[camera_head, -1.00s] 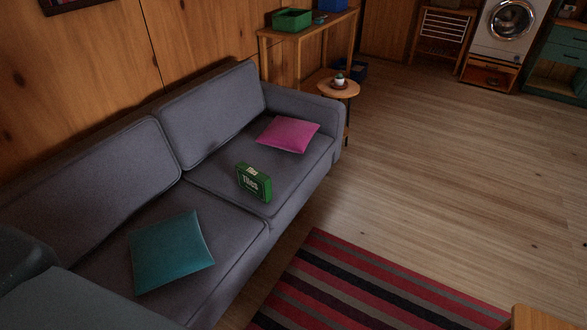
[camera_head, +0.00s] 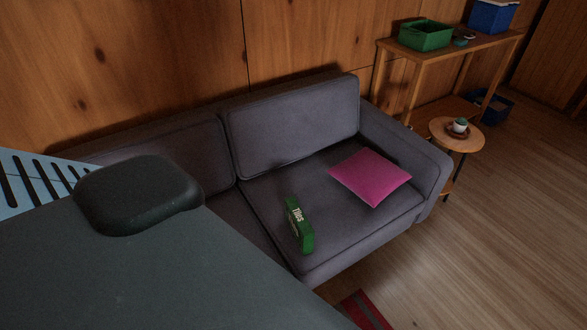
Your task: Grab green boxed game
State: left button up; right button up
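The green boxed game (camera_head: 299,226) is a small green box with pale lettering that seems to read "Tiles". It stands on the right seat cushion of the grey sofa (camera_head: 292,125), toward the cushion's left side. It is seen at a steep angle, with one narrow side toward me. Nothing touches it except the seat. Neither of my grippers is in view.
A pink pillow (camera_head: 371,177) lies right of the game. A large grey-green surface (camera_head: 130,270) with a dark rounded object (camera_head: 138,193) fills the near left and hides the sofa's left seat. A round side table (camera_head: 443,131) stands beyond the sofa; wooden floor (camera_head: 480,260) is clear at right.

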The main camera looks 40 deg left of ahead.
aim_at(302, 230)
jog(key=i+l+u, duration=0.1)
jog(key=i+u, duration=0.25)
jog(key=i+l+u, duration=0.2)
jog(key=i+u, duration=0.2)
jog(key=i, duration=0.15)
